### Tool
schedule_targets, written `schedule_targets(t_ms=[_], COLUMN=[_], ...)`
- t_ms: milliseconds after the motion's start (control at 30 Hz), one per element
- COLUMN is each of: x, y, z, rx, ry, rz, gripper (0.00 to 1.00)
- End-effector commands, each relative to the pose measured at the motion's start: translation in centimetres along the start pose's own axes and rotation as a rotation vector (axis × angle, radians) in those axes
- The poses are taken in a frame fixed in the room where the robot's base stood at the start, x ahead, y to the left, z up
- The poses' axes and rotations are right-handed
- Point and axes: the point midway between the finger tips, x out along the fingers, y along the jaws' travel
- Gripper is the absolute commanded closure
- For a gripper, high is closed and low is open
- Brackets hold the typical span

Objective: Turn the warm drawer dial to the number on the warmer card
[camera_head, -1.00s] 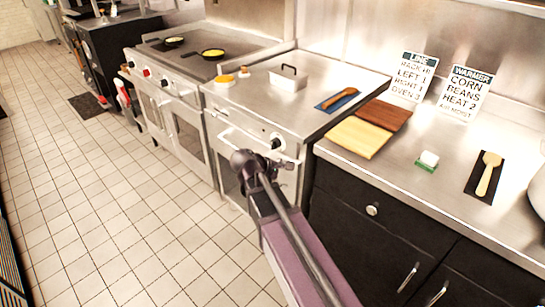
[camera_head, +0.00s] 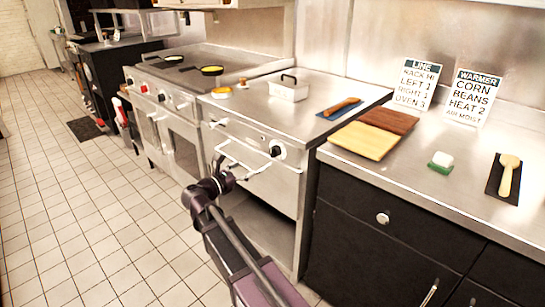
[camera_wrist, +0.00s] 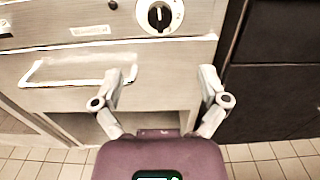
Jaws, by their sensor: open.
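The warm drawer dial (camera_wrist: 159,16) is a black knob with a white ring on the steel front of the warmer, at the top of the wrist view. In the head view the dial (camera_head: 277,151) sits at the right of the front panel. The warmer card (camera_head: 471,97) stands on the right counter and reads "WARMER, CORN, BEANS, HEAT 2", with a last line that looks like "AIR MOIST". My gripper (camera_wrist: 168,80) is open and empty, its fingers below the dial and apart from it. In the head view my arm's end is in front of the drawer.
The drawer's bar handle (camera_wrist: 76,71) sticks out left of my gripper. A second card (camera_head: 418,84), headed "LINE", stands beside the warmer card.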

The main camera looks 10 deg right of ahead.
Motion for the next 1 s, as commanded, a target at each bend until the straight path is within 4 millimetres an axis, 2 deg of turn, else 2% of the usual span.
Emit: schedule_targets(t_ms=[467, 667, 1000], x=[0.8, 2.5, 7.1], y=[0.0, 0.0, 0.1], z=[0.0, 0.0, 0.0], rx=[0.003, 0.003, 0.003], ry=[0.002, 0.003, 0.003], rz=[-0.002, -0.002, -0.002], gripper=[0.06, 0.06, 0.06])
